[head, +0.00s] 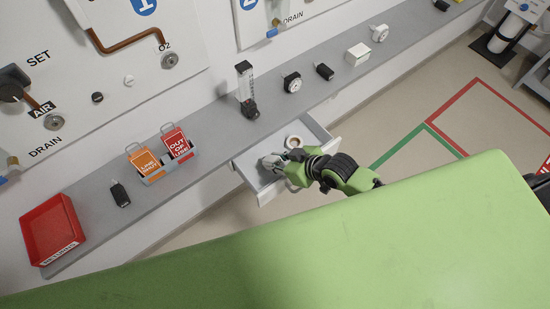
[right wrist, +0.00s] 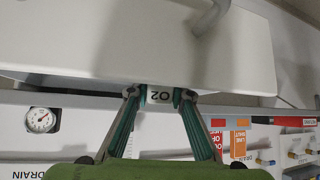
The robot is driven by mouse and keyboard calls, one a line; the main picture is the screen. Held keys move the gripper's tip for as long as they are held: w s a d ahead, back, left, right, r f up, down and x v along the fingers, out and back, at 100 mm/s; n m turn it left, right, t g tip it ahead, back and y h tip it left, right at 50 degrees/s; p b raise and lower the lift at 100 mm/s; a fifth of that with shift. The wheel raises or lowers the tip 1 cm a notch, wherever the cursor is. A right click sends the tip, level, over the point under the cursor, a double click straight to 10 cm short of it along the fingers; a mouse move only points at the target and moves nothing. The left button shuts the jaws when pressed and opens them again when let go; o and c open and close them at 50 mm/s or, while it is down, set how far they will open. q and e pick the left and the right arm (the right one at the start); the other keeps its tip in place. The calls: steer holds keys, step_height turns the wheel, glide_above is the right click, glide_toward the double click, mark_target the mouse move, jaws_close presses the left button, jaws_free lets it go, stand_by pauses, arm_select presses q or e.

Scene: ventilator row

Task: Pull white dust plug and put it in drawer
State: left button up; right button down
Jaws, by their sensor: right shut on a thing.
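My right gripper (head: 270,161) reaches over the front of the open drawer (head: 318,128), toward its left part. In the right wrist view, which is upside down, its two fingertips are shut on a small white piece marked O2, which looks to be the dust plug (right wrist: 160,97). In the head view the gripper hides the plug. I cannot tell how high it is above the drawer floor. The O2 port (head: 169,60) on the wall panel shows no white plug on it. My left gripper is not in view.
A white ring (head: 294,141) lies in the drawer. The drawer handle (head: 292,186) is on its front. On the grey shelf (head: 210,125) stand a tag holder (head: 155,177), a flowmeter (head: 245,88), a gauge (head: 292,82), a white box (head: 357,54) and a red tray (head: 50,232).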

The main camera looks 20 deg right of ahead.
steer(key=shift+f, duration=0.25)
steer(key=c, duration=1.7)
jaws_free()
steer(key=v, duration=1.2)
